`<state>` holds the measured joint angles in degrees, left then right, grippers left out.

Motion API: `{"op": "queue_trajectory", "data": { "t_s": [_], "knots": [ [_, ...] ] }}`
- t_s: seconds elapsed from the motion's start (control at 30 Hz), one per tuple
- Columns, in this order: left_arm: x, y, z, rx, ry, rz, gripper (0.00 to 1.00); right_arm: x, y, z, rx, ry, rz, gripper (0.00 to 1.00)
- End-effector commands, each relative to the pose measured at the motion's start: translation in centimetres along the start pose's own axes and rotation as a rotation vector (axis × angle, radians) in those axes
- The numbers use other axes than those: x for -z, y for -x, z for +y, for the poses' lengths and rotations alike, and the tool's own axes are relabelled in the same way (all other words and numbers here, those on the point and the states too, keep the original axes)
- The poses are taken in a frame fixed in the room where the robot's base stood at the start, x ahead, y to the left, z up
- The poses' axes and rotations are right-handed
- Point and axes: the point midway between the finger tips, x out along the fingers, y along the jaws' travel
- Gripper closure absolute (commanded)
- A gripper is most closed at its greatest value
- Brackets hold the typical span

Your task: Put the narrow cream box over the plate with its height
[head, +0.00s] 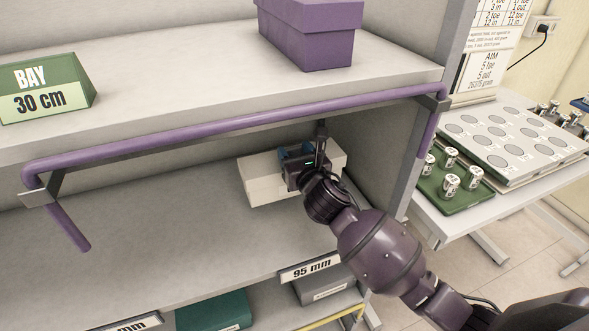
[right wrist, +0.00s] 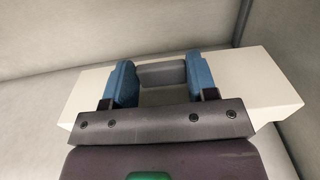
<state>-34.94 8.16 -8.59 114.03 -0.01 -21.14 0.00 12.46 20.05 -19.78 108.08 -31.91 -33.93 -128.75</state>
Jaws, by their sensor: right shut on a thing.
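The narrow cream box (head: 268,190) is on the middle shelf, under the purple rail, at the right end of the bay. My right gripper (head: 304,153) is over it and shut on it. In the right wrist view the cream box (right wrist: 265,82) spans behind the blue fingers, with a grey block (right wrist: 161,74) between them. Whether the box touches the shelf is unclear. A plate reading "95 mm" (head: 309,268) is on the shelf's front edge. Another plate (head: 132,325) shows only "mm"; its number is cut off. My left gripper is not in view.
The purple rail (head: 240,121) runs across above the middle shelf (head: 170,240), whose left part is bare. A purple box (head: 310,38) and a "BAY 30 cm" sign (head: 45,88) stand on the upper shelf. A grey upright (head: 411,160) closes the right. Grey and teal boxes (head: 214,310) lie below.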

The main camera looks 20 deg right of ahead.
Motion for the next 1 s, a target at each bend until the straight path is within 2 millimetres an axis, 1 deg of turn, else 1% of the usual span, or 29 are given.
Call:
{"op": "queue_trajectory", "data": {
  "t_s": [0.07,0.33,0.6,0.73,0.77,0.9,1.0],
  "knots": [
    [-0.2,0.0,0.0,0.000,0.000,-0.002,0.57,0.4,0.0,0.0,0.000,0.000,-0.001,1.00],
    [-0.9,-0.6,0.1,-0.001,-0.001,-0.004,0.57,3.7,0.0,0.0,0.000,-0.001,0.001,1.00],
    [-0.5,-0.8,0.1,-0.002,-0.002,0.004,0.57,3.6,0.0,0.0,-0.001,0.001,-0.002,1.00],
    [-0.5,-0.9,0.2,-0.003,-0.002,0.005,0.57,4.0,0.0,0.0,-0.001,0.000,-0.001,1.00],
    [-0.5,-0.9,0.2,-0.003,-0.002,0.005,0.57,4.0,0.0,0.0,-0.001,0.000,0.000,0.44],
    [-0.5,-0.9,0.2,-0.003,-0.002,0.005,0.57,4.0,0.0,0.0,-0.001,0.000,0.000,0.23],
    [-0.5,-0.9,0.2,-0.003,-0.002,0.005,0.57,4.0,0.0,0.0,0.000,0.000,0.000,0.22]
  ]
}}
